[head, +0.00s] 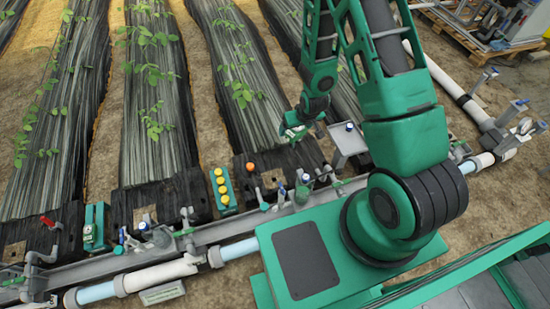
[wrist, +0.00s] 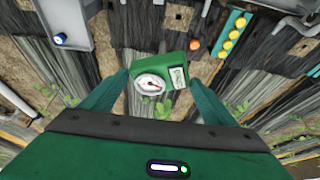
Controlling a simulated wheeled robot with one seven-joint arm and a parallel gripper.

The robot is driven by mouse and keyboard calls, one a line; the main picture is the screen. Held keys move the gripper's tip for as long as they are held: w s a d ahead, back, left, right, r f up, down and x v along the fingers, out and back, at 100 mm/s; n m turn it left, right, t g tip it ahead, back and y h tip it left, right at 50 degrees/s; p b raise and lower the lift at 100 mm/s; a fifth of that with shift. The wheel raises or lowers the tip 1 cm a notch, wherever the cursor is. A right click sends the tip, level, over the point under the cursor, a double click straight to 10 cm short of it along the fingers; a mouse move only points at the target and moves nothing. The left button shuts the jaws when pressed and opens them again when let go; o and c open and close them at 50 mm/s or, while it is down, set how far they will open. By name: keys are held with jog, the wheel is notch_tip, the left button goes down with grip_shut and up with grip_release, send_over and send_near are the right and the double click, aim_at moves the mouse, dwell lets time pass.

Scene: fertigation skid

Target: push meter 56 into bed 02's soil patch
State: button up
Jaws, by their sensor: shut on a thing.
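My gripper (wrist: 160,90) is shut on a green meter (wrist: 172,70) with a round white dial, a red needle and a pale label too small to read surely. The meter is held above the beds between both fingers. In the head view my gripper (head: 294,128) hangs over a dark-covered bed, left of the grey tray; the meter is hard to make out there. Square brown soil patches show at the bed ends, one (head: 145,214) at the middle bed and one (head: 14,252) at the far left. A patch (wrist: 178,17) also shows in the wrist view. I cannot read which is bed 02's.
A grey tray (head: 347,142) with a blue-capped item stands right of my gripper. A green rack with yellow knobs (head: 221,188) and an orange ball (head: 250,166) lie to its left. Pipes and valves (head: 160,274) run along the front. A green box (head: 94,228) stands farther left.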

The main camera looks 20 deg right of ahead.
jog(key=w+a+f+n+g+y, duration=0.1)
jog(key=f+n, duration=0.3)
jog(key=f, duration=0.9)
jog(key=w+a+f+n+y, duration=0.1)
jog(key=w+a+f+n, duration=0.2)
jog(key=f, duration=1)
jog(key=w+a+f+n+g+y, duration=0.1)
jog(key=f+n, duration=0.5)
jog(key=f, duration=0.7)
jog(key=shift+w+a+g+y, duration=0.3)
jog(key=shift+w+a+y, duration=0.15)
jog(key=shift+a+y, duration=0.1)
jog(key=shift+d, duration=0.1)
jog(key=shift+f, duration=1.8)
jog(key=o, duration=1.1)
